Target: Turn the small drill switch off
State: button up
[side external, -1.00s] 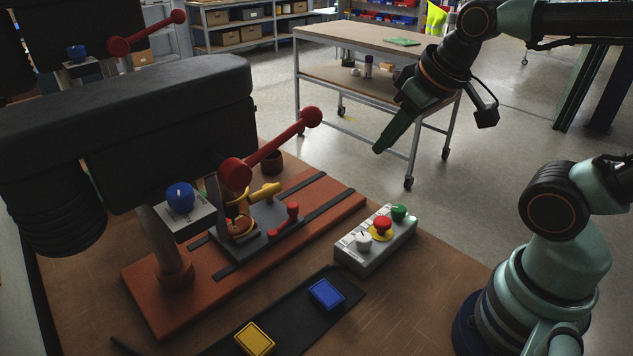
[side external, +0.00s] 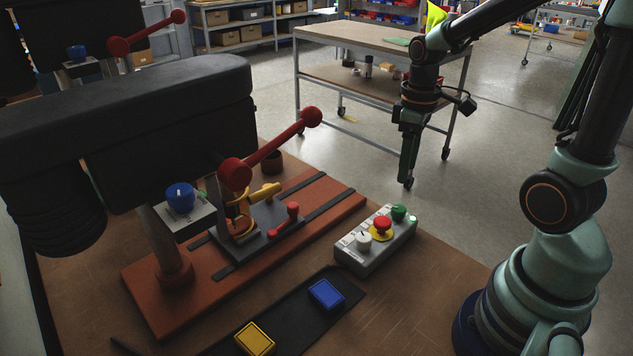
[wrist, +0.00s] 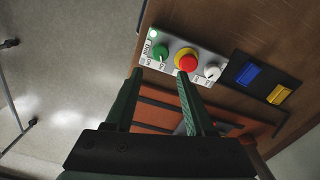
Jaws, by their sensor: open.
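A grey control box (side external: 372,252) sits on the bench. It carries a green knob (side external: 398,212), a red mushroom button (side external: 382,225) on a yellow base and a white knob (side external: 363,241). A drill press (side external: 150,110) at left has a blue knob (side external: 180,197) on a small plate. I cannot tell which control is the small drill switch. My gripper (side external: 407,178) is open and empty, pointing down, above and behind the box. In the wrist view, the box (wrist: 178,74) lies beyond my fingertips (wrist: 160,74), apart from them; its labels are too small to read surely.
A red base (side external: 330,205) with a vise and red-handled clamp stands under the drill. Blue (side external: 326,294) and yellow (side external: 254,338) blocks lie on a black strip. A cart (side external: 380,80) stands behind.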

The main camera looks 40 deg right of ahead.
aim_at(399, 208)
notch_tip(399, 208, down, 10)
jog(key=shift+f, duration=0.15)
dwell(0.4)
grip_shut()
